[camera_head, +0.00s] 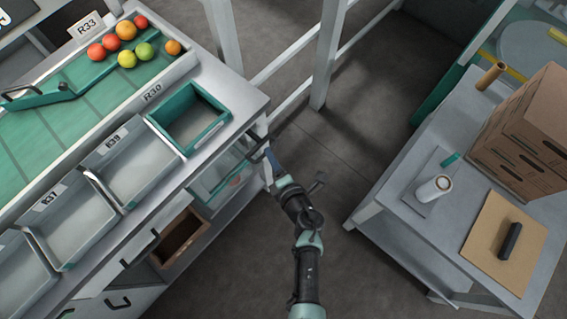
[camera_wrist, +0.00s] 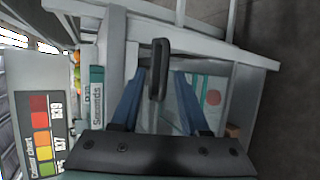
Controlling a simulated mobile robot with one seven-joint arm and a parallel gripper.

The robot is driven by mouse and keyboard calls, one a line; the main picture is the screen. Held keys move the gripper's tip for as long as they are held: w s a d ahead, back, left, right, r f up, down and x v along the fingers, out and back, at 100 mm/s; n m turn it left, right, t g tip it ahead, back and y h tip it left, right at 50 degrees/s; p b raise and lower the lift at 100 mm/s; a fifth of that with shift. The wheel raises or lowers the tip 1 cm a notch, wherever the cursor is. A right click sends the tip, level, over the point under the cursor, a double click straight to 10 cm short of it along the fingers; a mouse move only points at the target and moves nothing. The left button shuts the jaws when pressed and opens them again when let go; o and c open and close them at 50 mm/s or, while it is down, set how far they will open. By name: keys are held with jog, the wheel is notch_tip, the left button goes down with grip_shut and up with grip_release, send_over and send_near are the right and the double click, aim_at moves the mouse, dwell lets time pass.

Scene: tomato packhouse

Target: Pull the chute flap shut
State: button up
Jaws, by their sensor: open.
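The chute flap appears to be the pale panel with green lines and a red dot (camera_wrist: 213,97) on the bench side, below the green-lined bin; it also shows in the head view (camera_head: 213,180). It seems to stand out from the bench, but its exact angle is hard to tell. A dark upright bar handle (camera_wrist: 160,62) shows near the panel's edge. My gripper (camera_wrist: 160,85) is open, with its blue fingers on either side of the handle in the wrist view. Contact cannot be made out. In the head view my gripper (camera_head: 268,154) is at the bench's right end, partly hidden.
The sorting bench holds a green bin (camera_head: 222,121) and grey trays (camera_head: 150,180), with several tomatoes on the green belt (camera_head: 50,125). An open wooden drawer (camera_head: 200,228) is below. A side table (camera_head: 400,190) with boxes stands right. Floor between is clear.

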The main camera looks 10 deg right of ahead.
jog(key=p+v, duration=0.1)
jog(key=v, duration=0.8)
jog(key=shift+s+r, duration=0.2)
jog(key=shift+w+d, duration=0.1)
jog(key=shift+w, duration=0.05)
